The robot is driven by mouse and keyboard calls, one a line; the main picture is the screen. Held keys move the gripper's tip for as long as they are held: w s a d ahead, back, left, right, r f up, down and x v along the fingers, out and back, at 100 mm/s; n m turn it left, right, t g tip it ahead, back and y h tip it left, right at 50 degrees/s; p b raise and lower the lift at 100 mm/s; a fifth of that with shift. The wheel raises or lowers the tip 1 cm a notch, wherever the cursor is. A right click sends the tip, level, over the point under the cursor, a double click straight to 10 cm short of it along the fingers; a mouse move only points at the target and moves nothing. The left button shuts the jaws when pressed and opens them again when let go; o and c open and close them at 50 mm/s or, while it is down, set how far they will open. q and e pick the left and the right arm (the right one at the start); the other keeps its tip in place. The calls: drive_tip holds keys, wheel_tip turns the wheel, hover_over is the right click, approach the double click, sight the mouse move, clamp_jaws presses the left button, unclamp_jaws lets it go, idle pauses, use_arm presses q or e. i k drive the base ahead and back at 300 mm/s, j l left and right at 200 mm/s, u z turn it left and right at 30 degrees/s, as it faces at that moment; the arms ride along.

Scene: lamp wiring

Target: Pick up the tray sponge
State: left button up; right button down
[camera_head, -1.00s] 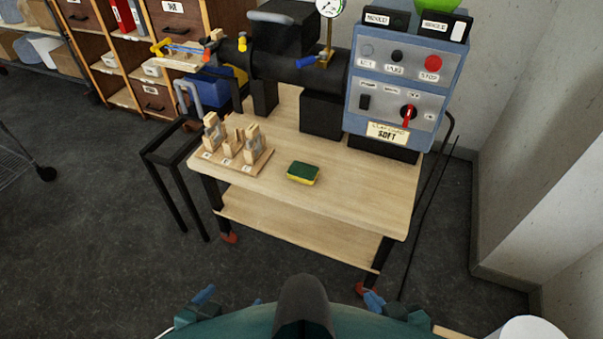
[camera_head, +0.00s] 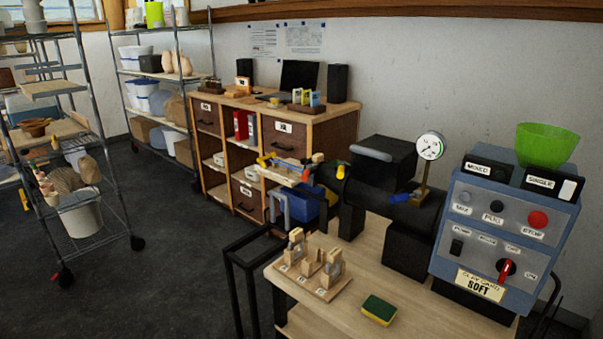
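A green and yellow sponge (camera_head: 379,309) lies flat on the light wooden table (camera_head: 345,316), near the bottom of the head view. It rests on bare tabletop, to the right of a small wooden board (camera_head: 325,290) with several upright wooden pieces. No tray is seen under the sponge. Neither of my grippers shows in this view, and nothing touches the sponge.
A blue control box (camera_head: 500,235) with a green bowl (camera_head: 546,146) on top stands right of the sponge. A dark cylindrical machine (camera_head: 385,198) is behind. A wooden cabinet (camera_head: 285,145) and wire shelves (camera_head: 75,195) stand further back.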

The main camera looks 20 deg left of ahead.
sight(377, 309)
drive_tip(key=i+j+z, duration=0.2)
drive_tip(key=i+j, duration=0.85)
drive_tip(key=i, duration=0.15)
